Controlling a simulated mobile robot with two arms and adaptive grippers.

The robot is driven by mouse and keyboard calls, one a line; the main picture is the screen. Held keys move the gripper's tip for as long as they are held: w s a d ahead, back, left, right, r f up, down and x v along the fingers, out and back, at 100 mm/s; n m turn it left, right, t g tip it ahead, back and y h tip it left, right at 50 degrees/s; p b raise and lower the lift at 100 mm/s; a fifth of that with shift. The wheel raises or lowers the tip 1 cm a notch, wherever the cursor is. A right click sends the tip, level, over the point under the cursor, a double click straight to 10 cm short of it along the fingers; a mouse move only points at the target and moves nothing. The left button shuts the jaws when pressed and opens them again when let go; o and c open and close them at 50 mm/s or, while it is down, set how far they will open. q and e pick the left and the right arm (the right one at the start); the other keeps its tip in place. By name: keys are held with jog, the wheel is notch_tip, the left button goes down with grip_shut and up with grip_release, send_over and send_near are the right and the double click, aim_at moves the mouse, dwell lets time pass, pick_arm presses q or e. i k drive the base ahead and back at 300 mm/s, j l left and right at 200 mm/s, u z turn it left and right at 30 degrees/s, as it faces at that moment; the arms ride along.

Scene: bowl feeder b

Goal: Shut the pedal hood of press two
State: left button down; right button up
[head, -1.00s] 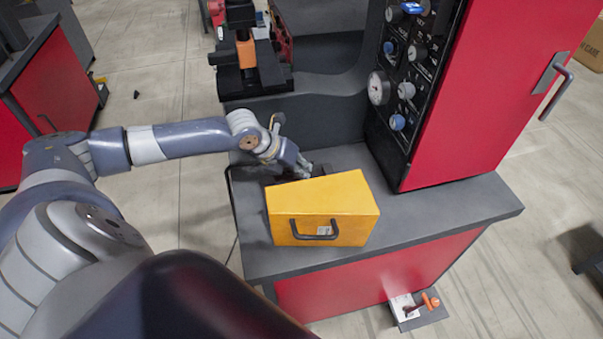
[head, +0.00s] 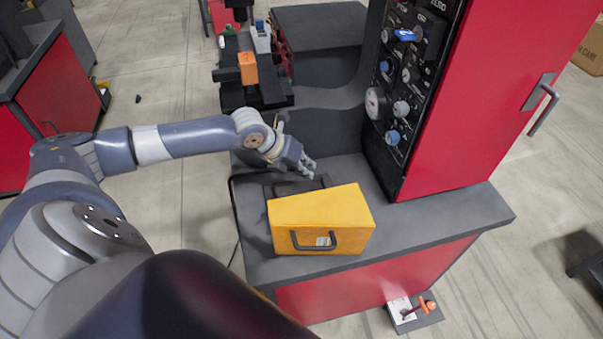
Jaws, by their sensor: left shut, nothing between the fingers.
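The pedal hood looks to be the yellow box (head: 325,215) on the grey bench top of the press, with a dark handle (head: 323,241) on its near face. It sits low on the bench; its hinge and what is under it are hidden. A dark flat plate (head: 283,188) shows just behind it. My left gripper (head: 307,170) is shut and empty, behind and slightly above the hood's far edge, apart from it in the picture. My right gripper is out of view.
A red cabinet with a black panel of gauges and knobs (head: 401,75) rises right of the hood. A dark fixture with an orange block (head: 248,69) stands at the back. A small floor unit with an orange lever (head: 419,309) is below the bench. Bench right of the hood is clear.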

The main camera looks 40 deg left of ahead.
aim_at(337, 220)
jog(key=k+j, duration=0.65)
jog(key=k, duration=0.25)
